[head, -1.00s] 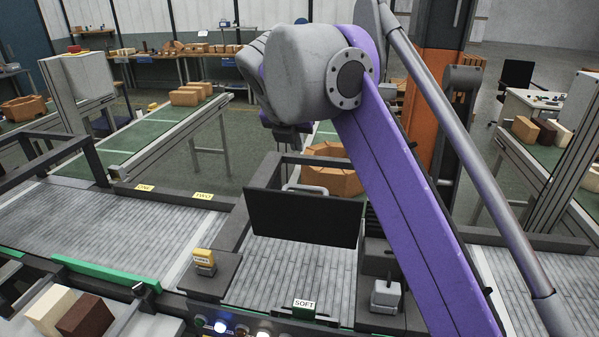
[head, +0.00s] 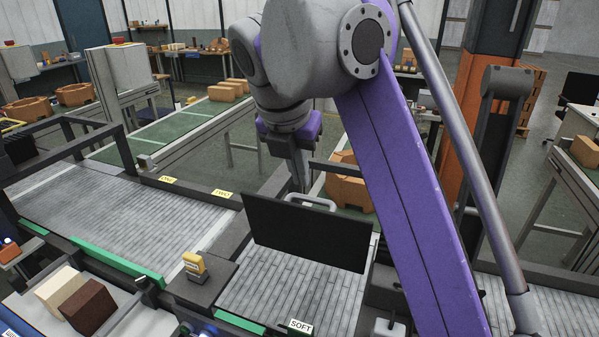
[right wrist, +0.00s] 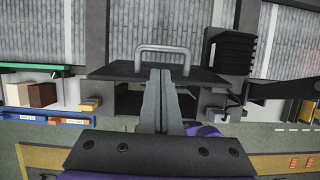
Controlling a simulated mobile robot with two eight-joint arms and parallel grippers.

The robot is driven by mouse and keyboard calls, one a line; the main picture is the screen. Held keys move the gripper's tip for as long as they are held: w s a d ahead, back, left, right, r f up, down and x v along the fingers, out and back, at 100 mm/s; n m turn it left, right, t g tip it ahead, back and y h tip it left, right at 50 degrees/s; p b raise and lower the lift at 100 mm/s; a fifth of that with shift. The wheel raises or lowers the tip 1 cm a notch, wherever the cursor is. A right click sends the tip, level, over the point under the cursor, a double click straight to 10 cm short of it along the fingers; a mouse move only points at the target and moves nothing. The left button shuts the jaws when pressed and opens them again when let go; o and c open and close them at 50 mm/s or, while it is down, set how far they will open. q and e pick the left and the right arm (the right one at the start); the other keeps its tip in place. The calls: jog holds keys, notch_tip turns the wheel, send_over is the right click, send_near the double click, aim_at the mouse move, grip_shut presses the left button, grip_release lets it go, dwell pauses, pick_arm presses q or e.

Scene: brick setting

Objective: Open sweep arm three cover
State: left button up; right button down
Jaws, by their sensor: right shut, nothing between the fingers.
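A black cover panel (head: 305,236) stands tilted over the roller lane behind the SOFT label (head: 299,326). Its pale bar handle (head: 312,202) is at the top edge. In the right wrist view the shut fingers (right wrist: 163,92) reach toward the handle (right wrist: 163,48) on the cover (right wrist: 112,70). I cannot tell whether the fingertips touch the handle or the panel. My left gripper is out of view.
A yellow-topped block (head: 194,263) stands on a dark housing left of the cover. Roller conveyor (head: 125,212) runs at left, with yellow labels (head: 223,194) along its far rail. An orange-brown octagonal piece (head: 347,190) is behind the cover. A brown brick (head: 88,306) lies front left.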

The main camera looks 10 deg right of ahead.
jog(key=b, duration=0.2)
send_over(309, 224)
jog(key=w, duration=0.3)
notch_tip(309, 224, down, 5)
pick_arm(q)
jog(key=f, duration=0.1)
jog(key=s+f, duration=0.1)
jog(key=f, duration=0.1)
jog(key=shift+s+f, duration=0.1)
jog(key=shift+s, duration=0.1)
pick_arm(e)
jog(key=shift+f, duration=0.45)
